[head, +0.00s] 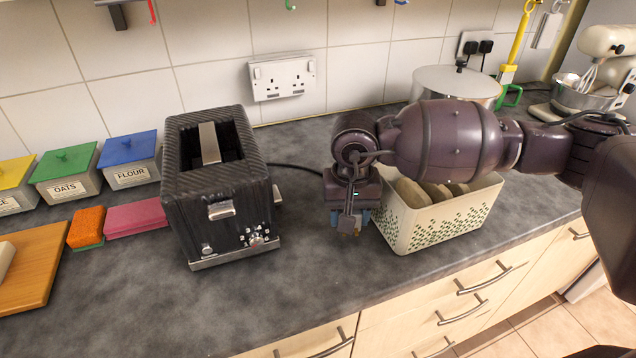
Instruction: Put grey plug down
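My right gripper (349,214) points down above the worktop, between the black toaster and the patterned basket. A small grey plug (348,224) with brass-coloured pins shows between its fingertips, and the fingers appear shut on it. Most of the plug is hidden by the gripper. A dark cord (300,167) runs from behind the toaster (218,185) towards the gripper and passes out of sight behind it. My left gripper is not in view.
The basket (440,228) stands close on the gripper's right. A wall socket (283,79) is behind. Sponges (136,218), storage boxes (132,160) and a wooden board (32,268) are at left. The grey worktop (310,285) is clear in front.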

